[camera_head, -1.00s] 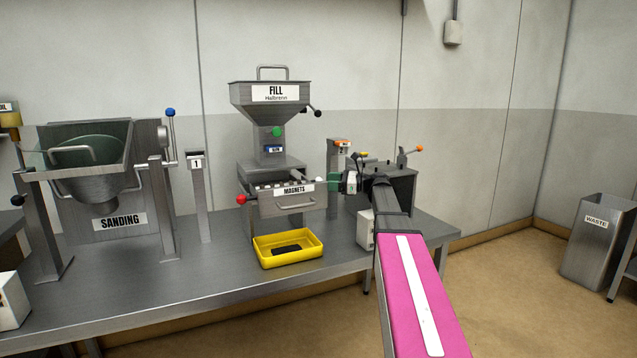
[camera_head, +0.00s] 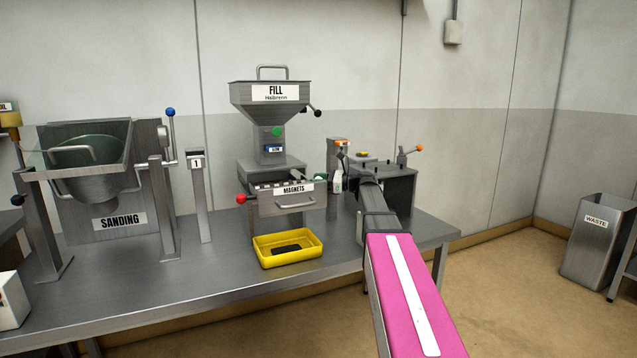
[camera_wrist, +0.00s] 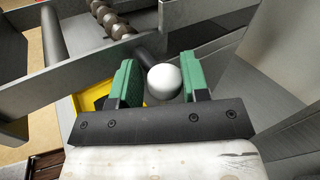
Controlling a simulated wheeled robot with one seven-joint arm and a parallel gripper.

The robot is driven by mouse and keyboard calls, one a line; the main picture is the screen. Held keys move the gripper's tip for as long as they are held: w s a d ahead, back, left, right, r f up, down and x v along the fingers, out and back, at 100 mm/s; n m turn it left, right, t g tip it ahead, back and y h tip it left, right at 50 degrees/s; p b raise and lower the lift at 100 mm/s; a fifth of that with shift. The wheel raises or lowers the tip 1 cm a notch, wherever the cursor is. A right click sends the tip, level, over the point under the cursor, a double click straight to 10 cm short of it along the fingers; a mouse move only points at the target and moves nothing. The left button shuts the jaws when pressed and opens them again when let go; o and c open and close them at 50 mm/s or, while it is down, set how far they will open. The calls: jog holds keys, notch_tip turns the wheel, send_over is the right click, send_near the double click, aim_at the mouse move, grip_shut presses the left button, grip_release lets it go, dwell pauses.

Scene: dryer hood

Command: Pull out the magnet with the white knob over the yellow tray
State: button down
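The white knob (camera_wrist: 163,81) sits on a dark stem in the wrist view, between the two green fingers of my gripper (camera_wrist: 160,83). The magnet housing (camera_head: 293,203) labelled MAGNETS is under the FILL hopper in the head view. The yellow tray (camera_head: 262,258) stands on the bench in front below it; part of the tray (camera_wrist: 95,96) shows at left in the wrist view.
A red-knobbed lever (camera_head: 241,198) is left of the magnet housing. A grey box machine (camera_head: 391,190) with an orange-knobbed lever stands to the right on the bench. A ribbed metal rod (camera_wrist: 113,17) lies inside the housing. The bench (camera_head: 190,285) left of the tray is clear.

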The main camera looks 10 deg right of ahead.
jog(key=w+d, duration=0.2)
jog(key=d, duration=0.5)
jog(key=shift+d, duration=0.4)
jog(key=c, duration=0.8)
grip_release()
jog(key=v, duration=1)
jog(key=shift+s+d, duration=0.1)
jog(key=shift+d, duration=0.25)
